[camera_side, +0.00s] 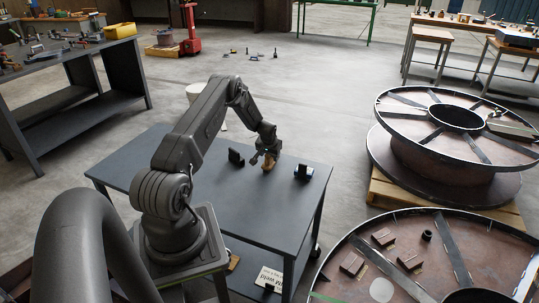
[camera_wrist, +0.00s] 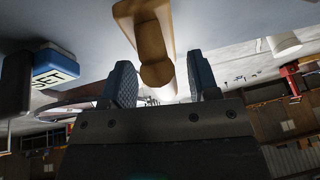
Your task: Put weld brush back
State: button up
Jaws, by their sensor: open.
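The weld brush, seen as a tan wooden handle (camera_wrist: 152,45) in the wrist view, lies between my two blue-padded fingers, with gaps on both sides. In the side view a small tan-brown piece (camera_side: 268,164), which looks like the brush, shows on the dark table right under my gripper (camera_side: 266,153). My gripper (camera_wrist: 161,82) is open around the handle and not closed on it. The bristles cannot be made out.
A black block (camera_side: 236,157) stands left of my gripper on the table (camera_side: 225,200). A small blue-and-black item (camera_side: 303,172) sits to the right; its blue, labelled side (camera_wrist: 55,68) shows in the wrist view. Large steel reels (camera_side: 440,130) stand right of the table.

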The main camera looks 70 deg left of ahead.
jog(key=shift+r, duration=0.3)
jog(key=v, duration=1.2)
jog(key=w+d+r+m+t+h, duration=0.15)
jog(key=d+r+m, duration=0.25)
jog(key=d+r, duration=1.9)
jog(key=s+d+r+m+t+h, duration=0.1)
jog(key=s+d+m, duration=0.1)
jog(key=s+d, duration=0.7)
jog(key=s+d+r+m+t+h, duration=0.1)
jog(key=s+d+r+m, duration=0.1)
jog(key=s+d, duration=0.7)
jog(key=d, duration=0.4)
jog(key=shift+s+d+r+m+h, duration=0.2)
jog(key=shift+d+r+m+h, duration=0.1)
jog(key=shift+m+h, duration=0.1)
